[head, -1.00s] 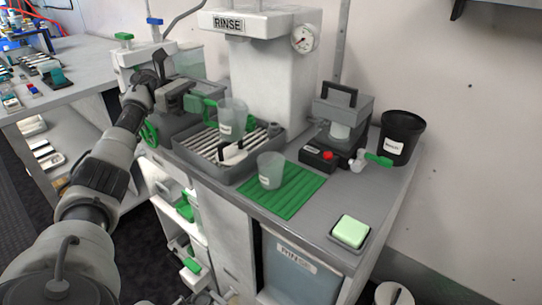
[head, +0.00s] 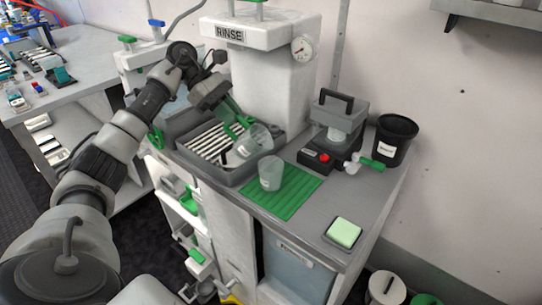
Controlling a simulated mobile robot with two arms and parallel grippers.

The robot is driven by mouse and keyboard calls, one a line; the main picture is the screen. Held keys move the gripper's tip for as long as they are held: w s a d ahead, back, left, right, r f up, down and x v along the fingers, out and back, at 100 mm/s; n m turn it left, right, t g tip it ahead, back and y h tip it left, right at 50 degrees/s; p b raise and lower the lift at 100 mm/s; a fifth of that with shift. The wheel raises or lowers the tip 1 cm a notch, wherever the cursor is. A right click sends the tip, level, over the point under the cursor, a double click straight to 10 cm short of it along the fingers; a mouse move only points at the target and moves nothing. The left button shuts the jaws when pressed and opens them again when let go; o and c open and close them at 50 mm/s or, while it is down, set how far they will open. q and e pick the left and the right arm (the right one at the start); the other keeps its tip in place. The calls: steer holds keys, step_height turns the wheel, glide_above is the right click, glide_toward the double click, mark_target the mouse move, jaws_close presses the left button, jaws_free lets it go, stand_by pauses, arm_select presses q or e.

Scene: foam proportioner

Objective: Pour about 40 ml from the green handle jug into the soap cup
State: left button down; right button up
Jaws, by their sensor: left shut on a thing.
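The green handle jug (head: 257,139) is a clear beaker with a green handle, tilted with its mouth toward the lower right. My left gripper (head: 236,124) is shut on its green handle and holds it above the slatted drain tray. A clear cup (head: 270,174) with a small label, apparently the soap cup, stands upright on the green ribbed mat (head: 295,194). The jug's mouth is up and left of the cup's rim, close to it in the picture. I cannot make out any liquid or stream. My right gripper is not in view.
The slatted drain tray (head: 178,146) lies under the jug. The white RINSE unit (head: 270,85) stands behind. The mat's right part is clear.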

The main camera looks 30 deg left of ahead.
mark_target(241, 117)
arm_select(q)
steer(key=shift+d+r+y+p, duration=0.3)
steer(key=shift+d+r+p, duration=0.1)
steer(key=shift+r, duration=0.35)
steer(key=shift+w+d+f+y, duration=0.15)
steer(key=shift+d+y, duration=0.1)
steer(key=shift+y, duration=0.15)
steer(key=shift+d+f+y+p, duration=0.1)
steer(key=shift+d+y+p, duration=0.15)
steer(key=shift+y+p, duration=0.25)
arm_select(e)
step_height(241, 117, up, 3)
arm_select(q)
steer(key=shift+w+d+g+y+p, duration=0.15)
steer(key=shift+d+g+y+p, duration=0.15)
steer(key=shift+d+y+p, duration=0.3)
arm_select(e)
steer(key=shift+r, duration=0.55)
arm_select(q)
steer(key=shift+d+p, duration=0.3)
steer(key=shift+w+d+y, duration=0.1)
steer(key=shift+d+y, duration=0.05)
steer(key=shift+y, duration=0.25)
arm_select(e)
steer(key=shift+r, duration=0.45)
